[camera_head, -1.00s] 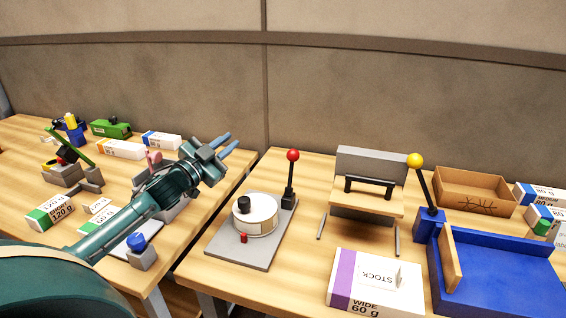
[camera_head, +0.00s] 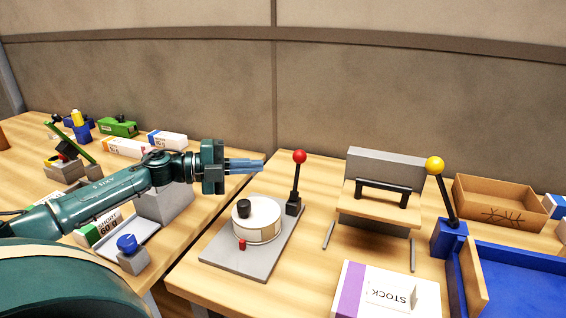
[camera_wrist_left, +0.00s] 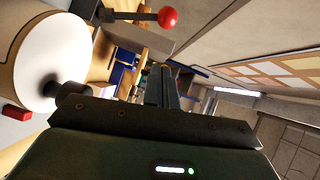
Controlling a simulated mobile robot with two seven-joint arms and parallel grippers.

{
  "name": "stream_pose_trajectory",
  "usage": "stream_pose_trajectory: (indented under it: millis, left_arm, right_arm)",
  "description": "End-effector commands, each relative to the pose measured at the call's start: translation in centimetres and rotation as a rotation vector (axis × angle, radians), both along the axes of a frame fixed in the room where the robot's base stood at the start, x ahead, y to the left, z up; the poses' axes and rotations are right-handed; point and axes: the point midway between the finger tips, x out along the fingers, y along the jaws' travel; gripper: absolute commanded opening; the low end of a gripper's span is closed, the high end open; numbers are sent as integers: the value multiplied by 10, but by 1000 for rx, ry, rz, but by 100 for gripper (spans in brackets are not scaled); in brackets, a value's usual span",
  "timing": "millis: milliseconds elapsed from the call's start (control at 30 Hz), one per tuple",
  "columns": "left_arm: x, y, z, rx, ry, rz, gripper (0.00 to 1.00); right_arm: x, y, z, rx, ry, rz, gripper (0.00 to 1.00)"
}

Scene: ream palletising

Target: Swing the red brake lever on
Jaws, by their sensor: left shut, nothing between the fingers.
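The brake lever is a black rod with a red ball (camera_head: 299,157) on top, standing nearly upright from a black block at the back right of a grey plate (camera_head: 236,262). A white turntable drum (camera_head: 258,229) with a black knob sits on that plate. My left gripper (camera_head: 262,165) is shut and empty, its fingers pointing right at the red ball from a short gap to its left. In the left wrist view the red ball (camera_wrist_left: 168,17) shows at the top, apart from the shut fingers (camera_wrist_left: 160,88). My right gripper is not in view.
Right of the lever stand a grey press with a black handle (camera_head: 384,192), a blue tray (camera_head: 515,290) with a yellow-knobbed lever (camera_head: 435,166), and a cardboard box (camera_head: 500,200). A STOCK ream (camera_head: 380,292) lies in front. A gap separates the two tables.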

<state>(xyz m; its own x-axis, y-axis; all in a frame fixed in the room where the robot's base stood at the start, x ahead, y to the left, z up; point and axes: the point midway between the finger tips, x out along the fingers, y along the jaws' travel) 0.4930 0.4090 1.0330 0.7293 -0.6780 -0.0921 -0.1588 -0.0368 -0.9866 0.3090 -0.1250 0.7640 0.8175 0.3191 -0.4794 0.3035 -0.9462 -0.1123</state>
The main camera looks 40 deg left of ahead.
Motion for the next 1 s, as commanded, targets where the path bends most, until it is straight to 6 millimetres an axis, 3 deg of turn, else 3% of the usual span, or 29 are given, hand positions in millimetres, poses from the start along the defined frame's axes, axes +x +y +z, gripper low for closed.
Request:
stream_pose_trajectory:
  millis: [467, 700, 1000]
  left_arm:
    - [41, -37, -1, -5, -5, 0, 0]
    - [66, -33, -7, -4, -3, 4, 0]
    - [77, -33, -11, -1, 1, 1, 0]
  right_arm:
    - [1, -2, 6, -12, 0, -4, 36]
    - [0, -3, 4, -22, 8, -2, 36]
    - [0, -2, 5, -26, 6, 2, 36]
